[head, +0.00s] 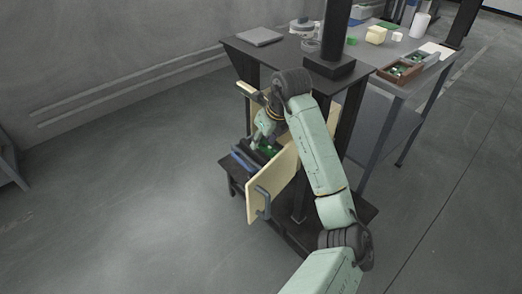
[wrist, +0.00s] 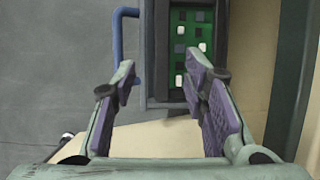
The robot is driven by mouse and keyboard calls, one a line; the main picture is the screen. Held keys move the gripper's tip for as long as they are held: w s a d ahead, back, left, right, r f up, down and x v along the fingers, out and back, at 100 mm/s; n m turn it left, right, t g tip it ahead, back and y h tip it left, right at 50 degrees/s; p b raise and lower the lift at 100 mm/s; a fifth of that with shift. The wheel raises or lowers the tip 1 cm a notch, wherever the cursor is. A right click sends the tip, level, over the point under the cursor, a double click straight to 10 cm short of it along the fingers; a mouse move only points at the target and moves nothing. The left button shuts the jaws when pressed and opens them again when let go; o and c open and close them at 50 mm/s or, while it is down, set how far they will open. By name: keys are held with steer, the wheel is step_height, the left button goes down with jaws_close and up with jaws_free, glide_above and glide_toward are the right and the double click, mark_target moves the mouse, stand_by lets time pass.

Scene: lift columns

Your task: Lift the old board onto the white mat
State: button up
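The old board, a green circuit board (head: 271,149) with white and dark chips, sits in a dark tray with a blue handle, low in the open cabinet under the bench. The board also shows in the wrist view (wrist: 192,38), at the top right of centre. My gripper (head: 256,144) reaches down into the cabinet beside the board. A flat white patch, seemingly the white mat (head: 437,50), lies on the right table.
A brown crate (head: 400,73) with green boards stands beside the mat. Floor at left is clear.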

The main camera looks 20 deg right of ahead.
mark_target(257, 151)
steer(key=p+x, duration=0.1)
steer(key=x, duration=0.6)
steer(key=shift+w+d+f+p, duration=0.1)
steer(key=shift+w+f+p, duration=0.1)
steer(key=shift+w+p, duration=0.15)
jaws_close()
stand_by(0.4)
